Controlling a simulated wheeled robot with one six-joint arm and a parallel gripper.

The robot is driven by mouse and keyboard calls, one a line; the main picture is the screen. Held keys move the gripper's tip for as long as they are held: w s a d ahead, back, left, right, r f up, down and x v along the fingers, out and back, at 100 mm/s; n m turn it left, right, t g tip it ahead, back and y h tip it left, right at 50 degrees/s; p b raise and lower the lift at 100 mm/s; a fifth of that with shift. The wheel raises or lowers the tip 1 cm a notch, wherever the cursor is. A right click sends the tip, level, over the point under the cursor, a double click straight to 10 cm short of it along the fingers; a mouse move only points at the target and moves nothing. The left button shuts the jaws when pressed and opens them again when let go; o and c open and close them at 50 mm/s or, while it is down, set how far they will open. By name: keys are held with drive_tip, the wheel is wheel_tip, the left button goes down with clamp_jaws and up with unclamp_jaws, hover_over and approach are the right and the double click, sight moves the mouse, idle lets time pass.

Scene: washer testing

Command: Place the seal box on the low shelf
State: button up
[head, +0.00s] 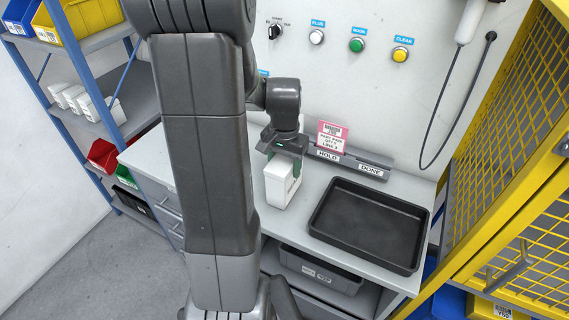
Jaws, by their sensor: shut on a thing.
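A white box (279,187), which looks like the seal box, is upright over the left part of the grey bench. My gripper (284,158) is above it, pointing down, and is shut on its upper part. I cannot tell whether the box's base touches the bench top. A blue-framed shelf rack (52,50) stands at the left. Its middle shelf (115,82) holds several white boxes (84,101); a lower level holds a red bin (102,154) and a green bin (125,178). My arm hides part of the bench and the wall.
A black tray (368,222) lies on the bench, right of the box. A label holder with a pink card (331,136) is behind it. A dark bin (320,270) sits under the bench. A yellow mesh cage (515,170) borders the right. Bare floor (60,265) lies at lower left.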

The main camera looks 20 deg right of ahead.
drive_tip(key=shift+f, duration=0.25)
drive_tip(key=o, duration=1.2)
drive_tip(key=shift+r, duration=0.1)
drive_tip(key=shift+r, duration=0.1)
